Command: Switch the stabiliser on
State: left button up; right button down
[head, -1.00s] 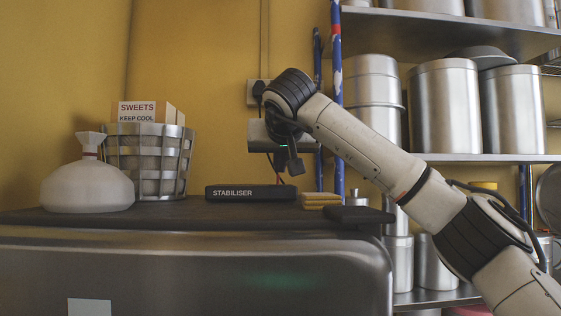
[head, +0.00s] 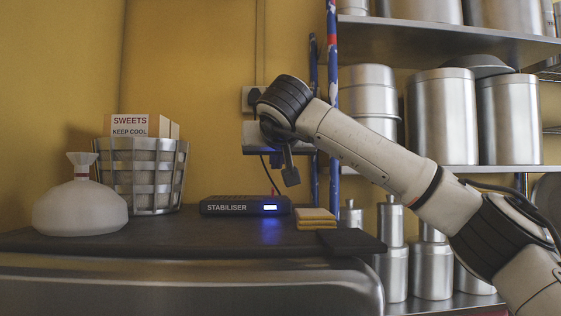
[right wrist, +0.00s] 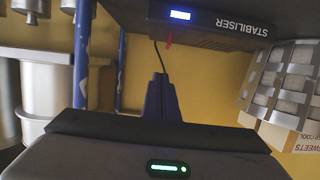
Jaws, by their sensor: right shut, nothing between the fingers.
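The stabiliser (head: 228,207) is a flat black box with a white label, lying on the dark top of the steel cabinet. Its small display (head: 270,208) is lit blue-white and throws a blue glow on the surface. In the right wrist view the stabiliser (right wrist: 215,28) appears upside down at the top, display lit. A small red part (head: 274,190) shows behind its top edge. My right gripper (head: 291,179) is shut and empty, pointing down above the stabiliser's right end, apart from it in the picture. Its dark fingers (right wrist: 162,82) show in the right wrist view. My left gripper is out of view.
Yellow sponges (head: 316,215) lie right of the stabiliser. A wall socket (head: 250,98) is behind my arm. Shelves of steel canisters (head: 443,110) stand at right.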

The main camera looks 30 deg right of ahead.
jog(key=s+a+b, duration=0.2)
jog(key=s+a, duration=0.2)
jog(key=s, duration=0.4)
jog(key=shift+s+a+r, duration=0.25)
jog(key=shift+s+r, duration=0.05)
jog(key=shift+r, duration=0.15)
